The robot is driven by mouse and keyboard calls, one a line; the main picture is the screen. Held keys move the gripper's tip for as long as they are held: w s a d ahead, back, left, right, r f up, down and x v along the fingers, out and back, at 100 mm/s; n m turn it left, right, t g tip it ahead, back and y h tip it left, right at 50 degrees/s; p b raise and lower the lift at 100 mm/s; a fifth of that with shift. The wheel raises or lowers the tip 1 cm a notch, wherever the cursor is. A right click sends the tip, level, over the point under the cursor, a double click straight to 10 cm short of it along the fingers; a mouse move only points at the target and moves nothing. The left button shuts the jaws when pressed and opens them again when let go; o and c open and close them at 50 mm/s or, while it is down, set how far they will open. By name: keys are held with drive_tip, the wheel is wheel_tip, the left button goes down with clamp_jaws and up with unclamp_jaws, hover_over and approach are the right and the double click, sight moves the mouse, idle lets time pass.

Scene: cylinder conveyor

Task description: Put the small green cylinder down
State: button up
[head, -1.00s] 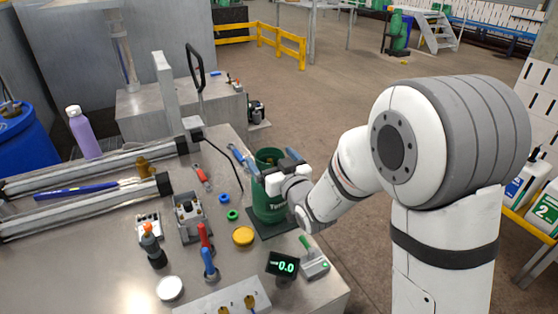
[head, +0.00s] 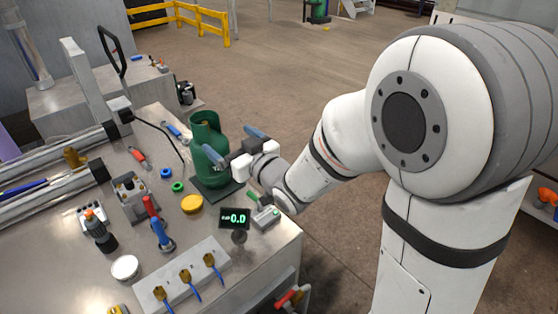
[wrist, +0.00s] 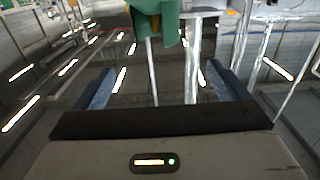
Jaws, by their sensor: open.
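The small green cylinder (head: 205,135) stands upright on a dark square plate (head: 232,190) near the right edge of the metal table in the head view. My gripper (head: 235,146) is open and empty at its right. One finger overlaps the cylinder's side in the picture; whether it touches cannot be told. In the wrist view both fingers of my gripper (wrist: 162,88) are spread with nothing between them. A green part with a yellow piece (wrist: 155,15) shows at the top there; I cannot tell whether it is the cylinder's collar.
A small display (head: 235,218) reading 0.0 stands in front of the plate. Open floor (head: 290,75) lies beyond the table.

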drive_tip(key=s+d+f+m+g+h, duration=0.1)
drive_tip(key=s+d+m+g+h, duration=0.2)
drive_tip(key=d+h, duration=0.5)
drive_tip(key=s+d+f+m+g+h, duration=0.25)
drive_tip(key=s+d, duration=0.25)
drive_tip(key=d, duration=0.6)
drive_tip(key=s+d+m+g+h, duration=0.1)
drive_tip(key=s+d+g, duration=0.3)
drive_tip(key=s, duration=0.9)
drive_tip(key=shift+s+d+r+m+g, duration=0.15)
drive_tip(key=shift+s+d+m+g, duration=0.25)
drive_tip(key=shift+m, duration=0.35)
drive_tip(key=shift+w+a, duration=0.1)
drive_tip(key=shift+r, duration=0.1)
wheel_tip(320, 180, up, 13)
drive_tip(key=a+p, duration=0.1)
drive_tip(key=p, duration=0.7)
drive_tip(key=shift+a+p, duration=0.2)
drive_tip(key=shift+p, duration=0.2)
